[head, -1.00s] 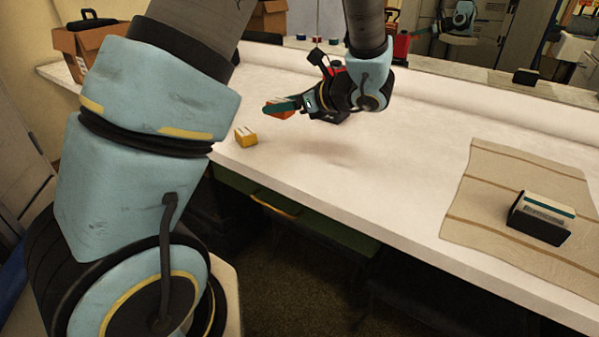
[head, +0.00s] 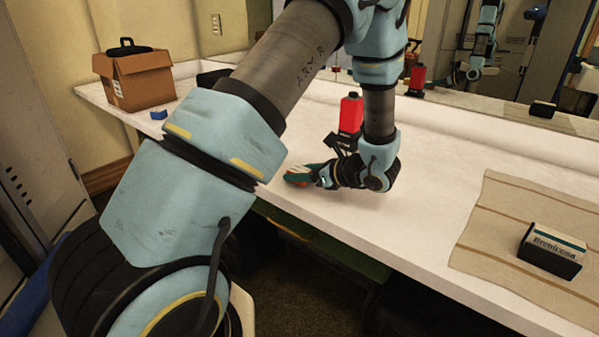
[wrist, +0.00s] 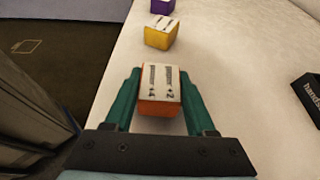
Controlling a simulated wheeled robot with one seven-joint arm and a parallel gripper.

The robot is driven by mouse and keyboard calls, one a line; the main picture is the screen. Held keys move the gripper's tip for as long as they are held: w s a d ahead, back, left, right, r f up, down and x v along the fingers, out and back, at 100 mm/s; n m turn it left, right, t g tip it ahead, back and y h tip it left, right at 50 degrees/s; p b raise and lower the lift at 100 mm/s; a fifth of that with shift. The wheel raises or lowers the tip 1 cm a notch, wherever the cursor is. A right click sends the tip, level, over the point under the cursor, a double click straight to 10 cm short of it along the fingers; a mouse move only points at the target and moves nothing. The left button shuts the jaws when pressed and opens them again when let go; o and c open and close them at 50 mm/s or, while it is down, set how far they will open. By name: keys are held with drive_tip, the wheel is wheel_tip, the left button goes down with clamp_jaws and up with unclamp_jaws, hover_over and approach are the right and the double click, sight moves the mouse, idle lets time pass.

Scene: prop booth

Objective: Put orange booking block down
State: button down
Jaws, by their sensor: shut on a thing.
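The orange booking block (wrist: 160,107) has a white printed top and sits between the two green fingers of my gripper (wrist: 158,84). In the head view my gripper (head: 300,174) is shut on it, low over the white counter (head: 440,165) near its front edge. I cannot tell whether the block touches the counter. A yellow block (wrist: 160,36) and a purple block (wrist: 162,5) stand beyond it in the wrist view, apart from it. My arm seems to hide the yellow one in the head view.
A red bottle (head: 350,114) stands behind my gripper. A cardboard box (head: 136,84) and a small blue block (head: 158,115) are at the far left. A striped cloth (head: 490,225) bearing a black-and-white box (head: 550,250) lies right. Counter between is clear.

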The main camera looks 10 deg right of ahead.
drive_tip(key=shift+c, duration=1.1)
unclamp_jaws()
drive_tip(key=shift+f, duration=0.1)
